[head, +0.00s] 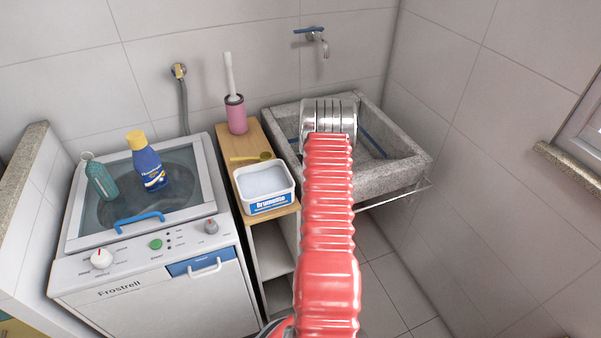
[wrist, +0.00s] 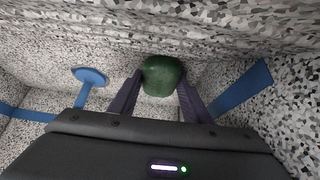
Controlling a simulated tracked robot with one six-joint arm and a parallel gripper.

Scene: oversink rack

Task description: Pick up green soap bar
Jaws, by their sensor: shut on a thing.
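The green soap bar (wrist: 161,76) shows in the wrist view, dark green and rounded, between the two fingertips of my gripper (wrist: 160,92). My gripper is shut on it, with a purple-grey finger against each side. The speckled stone sink (head: 395,175) surrounds them, and its grey wall fills much of the wrist view. In the head view my red ribbed arm and its silver end cover part of the sink, and the soap and fingertips are hidden.
Blue strips (wrist: 243,88) and a blue round-headed piece (wrist: 90,76) are in the sink. A tap (head: 318,38) is on the wall above. Left of the sink, a wooden shelf holds a white tub (head: 264,187) and a pink brush holder (head: 236,115). Bottles stand on the washing machine (head: 120,245).

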